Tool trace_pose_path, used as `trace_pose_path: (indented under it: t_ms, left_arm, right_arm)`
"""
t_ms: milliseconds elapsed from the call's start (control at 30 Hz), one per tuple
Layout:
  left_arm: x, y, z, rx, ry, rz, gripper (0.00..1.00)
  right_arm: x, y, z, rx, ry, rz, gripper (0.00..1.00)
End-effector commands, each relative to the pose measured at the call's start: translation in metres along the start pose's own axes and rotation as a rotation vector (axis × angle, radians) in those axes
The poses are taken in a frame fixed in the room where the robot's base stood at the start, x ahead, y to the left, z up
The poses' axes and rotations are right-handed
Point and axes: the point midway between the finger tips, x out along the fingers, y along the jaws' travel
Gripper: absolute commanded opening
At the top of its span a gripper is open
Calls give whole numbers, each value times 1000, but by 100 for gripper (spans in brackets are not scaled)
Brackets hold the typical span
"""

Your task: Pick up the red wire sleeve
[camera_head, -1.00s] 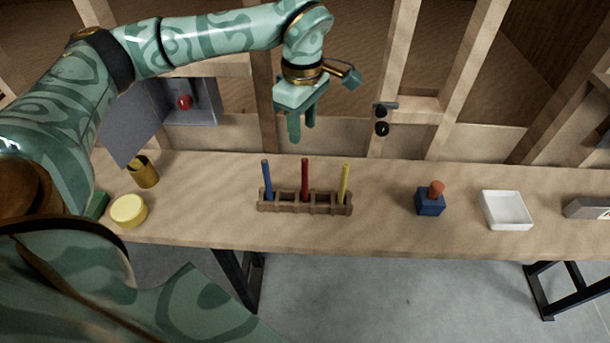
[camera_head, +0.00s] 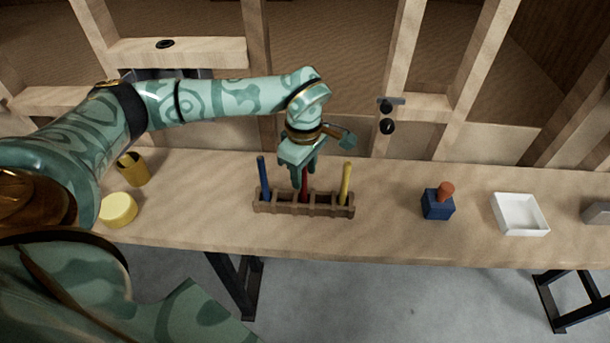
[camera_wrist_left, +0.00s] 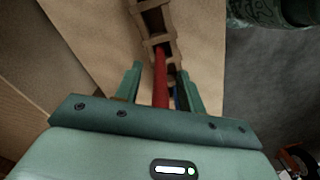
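The red wire sleeve (camera_head: 304,186) stands upright in the middle of the brown wooden rack (camera_head: 330,211). My left gripper (camera_head: 304,180) is over the rack, with its fingers down around the sleeve's upper part, hiding its top in the head view. In the left wrist view the red sleeve (camera_wrist_left: 160,78) runs between the two fingers of the left gripper (camera_wrist_left: 160,85), with a gap on each side. The gripper is open. A blue sleeve (camera_head: 263,178) and a yellow sleeve (camera_head: 346,182) stand at the rack's two ends. My right gripper is not in view.
On the bench are a yellow round lid (camera_head: 118,209) and a yellow cup (camera_head: 134,169) at left. A blue block with an orange knob (camera_head: 438,204) and a white tray (camera_head: 520,214) stand at right. Wooden wall studs rise behind the bench.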

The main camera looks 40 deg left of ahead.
Motion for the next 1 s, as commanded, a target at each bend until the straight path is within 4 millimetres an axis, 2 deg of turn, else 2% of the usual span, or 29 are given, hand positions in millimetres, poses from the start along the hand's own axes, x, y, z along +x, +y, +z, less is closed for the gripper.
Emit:
trace_pose_path:
  t_ms: [100,233,267,667,867,1000]
  left_arm:
    - [-2,0,0,0,0,2,40]
    - [-2,0,0,0,0,2,3]
    - [-2,0,0,0,0,2,0]
    - [-7,0,0,0,0,4,0]
    - [-35,1,0,0,0,8,0]
    - [-60,-17,-6,2,1,7,0]
  right_arm:
    - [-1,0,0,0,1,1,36]
    - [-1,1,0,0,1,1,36]
    - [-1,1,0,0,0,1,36]
    - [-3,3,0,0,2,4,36]
    - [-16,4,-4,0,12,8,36]
    - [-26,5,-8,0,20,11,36]
